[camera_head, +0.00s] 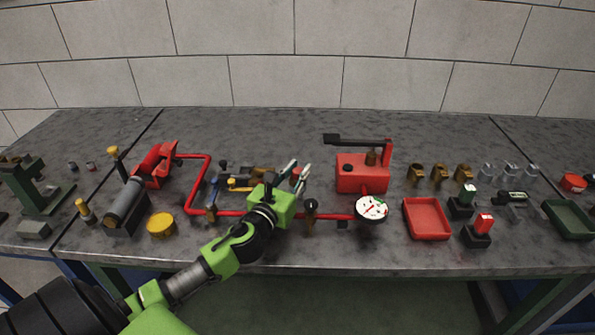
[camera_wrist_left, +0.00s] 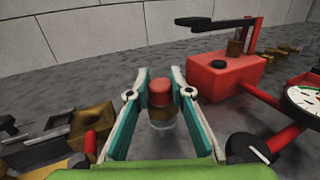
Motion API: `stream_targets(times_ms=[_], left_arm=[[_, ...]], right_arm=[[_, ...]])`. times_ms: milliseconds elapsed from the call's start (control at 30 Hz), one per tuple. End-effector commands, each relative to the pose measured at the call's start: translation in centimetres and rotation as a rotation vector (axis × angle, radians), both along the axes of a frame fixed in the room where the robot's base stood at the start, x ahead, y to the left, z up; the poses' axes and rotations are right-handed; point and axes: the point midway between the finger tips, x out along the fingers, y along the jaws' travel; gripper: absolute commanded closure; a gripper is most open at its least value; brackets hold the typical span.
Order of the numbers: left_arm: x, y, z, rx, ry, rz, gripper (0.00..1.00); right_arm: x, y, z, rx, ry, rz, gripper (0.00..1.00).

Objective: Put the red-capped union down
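The red-capped union (camera_wrist_left: 159,95) has a red cap over a brass-coloured body and a pale lower part. It stands roughly upright between the fingers of my left gripper (camera_wrist_left: 160,77) in the left wrist view. The fingers are spread, with a narrow gap showing on each side of the cap. In the head view, my left gripper (camera_head: 296,169) is over the middle of the bench, and the red cap (camera_head: 295,176) shows between its fingers. The union's underside is hard to make out. My right gripper is not in view.
The red pump box (camera_head: 358,178) with a black lever stands right of the gripper. A red pipe (camera_head: 246,213) and a round gauge (camera_head: 371,208) lie in front. Brass and dark fittings (camera_wrist_left: 88,127) crowd the left. A red tray (camera_head: 427,220) sits farther right.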

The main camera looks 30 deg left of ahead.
Motion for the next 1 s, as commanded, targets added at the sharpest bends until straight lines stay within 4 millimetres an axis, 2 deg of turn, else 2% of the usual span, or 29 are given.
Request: stream_targets(times_ms=[33,67,467,667,1000], left_arm=[[0.0,0.0,-0.1,0.0,0.001,0.0,0.7],[0.0,0.0,-0.1,0.0,0.001,0.0,0.64],[0.0,0.0,0.4,-0.001,0.001,0.0,0.64],[-2.4,-0.4,-0.1,-0.001,0.005,-0.002,0.64],[-8.5,-1.4,-0.1,-0.003,0.005,-0.001,0.64]], right_arm=[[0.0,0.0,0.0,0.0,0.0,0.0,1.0],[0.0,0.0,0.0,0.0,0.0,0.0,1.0],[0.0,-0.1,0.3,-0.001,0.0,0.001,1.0],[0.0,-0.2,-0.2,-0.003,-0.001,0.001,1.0],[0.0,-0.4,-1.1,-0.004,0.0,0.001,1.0]])
